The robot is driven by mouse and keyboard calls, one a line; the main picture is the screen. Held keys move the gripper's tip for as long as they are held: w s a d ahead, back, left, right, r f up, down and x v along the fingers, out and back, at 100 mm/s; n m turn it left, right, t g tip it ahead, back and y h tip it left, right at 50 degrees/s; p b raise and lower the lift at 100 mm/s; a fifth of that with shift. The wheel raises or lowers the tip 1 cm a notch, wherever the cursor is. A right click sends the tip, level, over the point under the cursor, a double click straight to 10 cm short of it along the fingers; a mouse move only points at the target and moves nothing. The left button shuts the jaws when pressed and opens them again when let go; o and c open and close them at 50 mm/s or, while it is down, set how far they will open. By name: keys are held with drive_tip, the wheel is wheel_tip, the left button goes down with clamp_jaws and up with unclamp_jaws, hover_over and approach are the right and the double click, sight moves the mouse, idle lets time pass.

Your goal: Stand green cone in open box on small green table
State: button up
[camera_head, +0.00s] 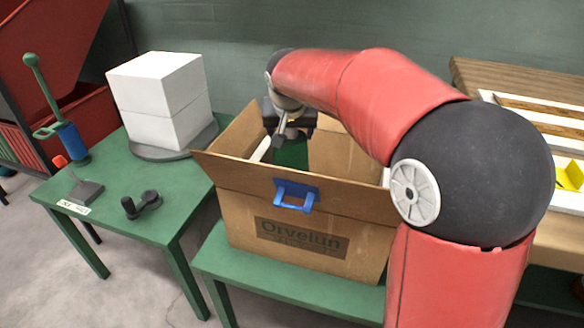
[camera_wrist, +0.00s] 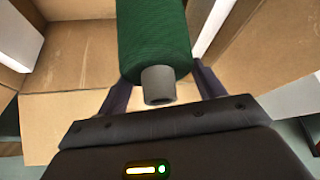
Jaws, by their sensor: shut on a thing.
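The green cone (camera_wrist: 155,40) is wound in green thread, and a grey tube end sticks out of it toward the wrist camera. My gripper (camera_wrist: 155,85) is shut on the cone, with one dark finger on each side. The open cardboard box (camera_head: 236,205) stands on the small green table (camera_head: 262,281). In the head view my gripper (camera_head: 287,140) is at the box's opening, and part of the green cone (camera_head: 290,153) shows below it inside the box. The cone's lower end and the box floor under it are hidden, so I cannot tell whether they touch.
A second green table (camera_head: 160,207) at left holds white blocks (camera_head: 162,98) on a grey disc, a blue-and-green hand tool (camera_head: 68,138) and small dark tools. A wooden surface with white-framed trays (camera_head: 540,118) is at right. Box flaps stand open around my gripper.

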sight(290, 147)
wheel_tip(290, 147, down, 9)
drive_tip(key=shift+f+b, duration=0.1)
drive_tip(key=shift+b, duration=0.25)
drive_tip(key=shift+f, duration=0.15)
drive_tip(key=o, duration=1.8)
drive_tip(key=shift+o, duration=0.2)
drive_tip(key=shift+r, duration=0.35)
drive_tip(key=v, duration=1.1)
drive_tip(key=shift+s+r, duration=0.25)
drive_tip(key=shift+r, duration=0.05)
